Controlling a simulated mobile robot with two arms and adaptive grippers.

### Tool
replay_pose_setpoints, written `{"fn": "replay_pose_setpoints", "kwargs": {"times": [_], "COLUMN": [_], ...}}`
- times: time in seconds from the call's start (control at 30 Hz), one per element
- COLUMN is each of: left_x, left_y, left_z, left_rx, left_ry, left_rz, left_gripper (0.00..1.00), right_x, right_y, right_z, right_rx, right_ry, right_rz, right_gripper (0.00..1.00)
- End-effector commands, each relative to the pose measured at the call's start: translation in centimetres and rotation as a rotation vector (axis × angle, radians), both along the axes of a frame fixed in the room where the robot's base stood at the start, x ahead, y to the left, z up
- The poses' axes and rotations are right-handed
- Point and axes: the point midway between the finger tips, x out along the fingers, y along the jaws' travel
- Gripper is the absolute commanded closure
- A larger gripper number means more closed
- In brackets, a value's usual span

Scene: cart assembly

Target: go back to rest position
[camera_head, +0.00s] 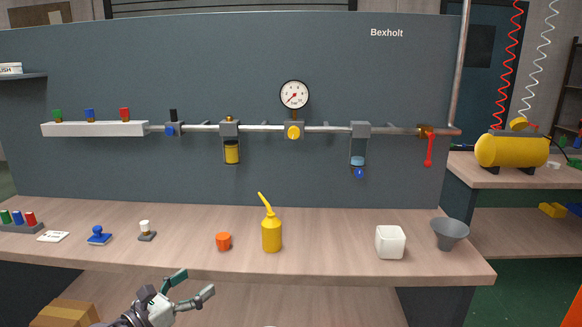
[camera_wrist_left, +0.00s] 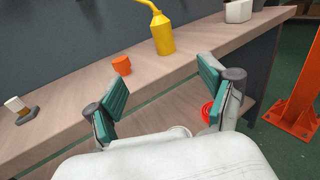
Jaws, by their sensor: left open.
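My left gripper (camera_head: 193,289) is in front of and below the front edge of the workbench (camera_head: 330,262) in the head view. Its fingers are spread, with nothing between them. In the left wrist view the same gripper (camera_wrist_left: 165,98) shows two green-padded fingers wide apart, and the bench edge runs beyond them. My right gripper is not in view.
A white container (camera_head: 390,242) and a grey funnel (camera_head: 450,234) stand at the bench's right. A blue stamp (camera_head: 98,235) and a white-topped item (camera_head: 147,231) stand at left. A pipe with a gauge (camera_head: 294,95) crosses the panel. An orange post (camera_wrist_left: 302,100) stands right.

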Motion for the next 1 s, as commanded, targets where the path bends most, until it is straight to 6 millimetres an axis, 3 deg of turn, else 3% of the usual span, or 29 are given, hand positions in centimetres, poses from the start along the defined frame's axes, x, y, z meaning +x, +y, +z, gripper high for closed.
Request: {"fn": "replay_pose_setpoints", "kwargs": {"times": [0.37, 0.57, 0.67, 0.77, 0.87, 1.0], "left_x": [1.7, 1.6, 0.7, -1.5, -5.2, -12.1], "left_y": [3.2, 5.6, 6.9, 8.4, 9.6, 10.4], "left_z": [-6.9, -13.2, -17.7, -23.4, -30.1, -38.4], "left_rx": [-0.311, -0.566, -0.725, -0.923, -1.145, -1.427], "left_ry": [0.262, 0.457, 0.575, 0.711, 0.849, 0.994], "left_rz": [0.162, 0.308, 0.411, 0.549, 0.724, 0.981], "left_gripper": [0.18, 0.18, 0.18, 0.18, 0.18, 0.18], "right_x": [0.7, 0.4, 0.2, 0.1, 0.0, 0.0], "right_y": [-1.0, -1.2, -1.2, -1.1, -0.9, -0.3], "right_z": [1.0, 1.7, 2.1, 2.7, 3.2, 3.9], "right_rx": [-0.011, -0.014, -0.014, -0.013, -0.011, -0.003], "right_ry": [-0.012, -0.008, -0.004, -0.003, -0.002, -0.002], "right_rz": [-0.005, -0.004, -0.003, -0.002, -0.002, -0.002], "right_gripper": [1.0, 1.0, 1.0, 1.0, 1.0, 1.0]}}
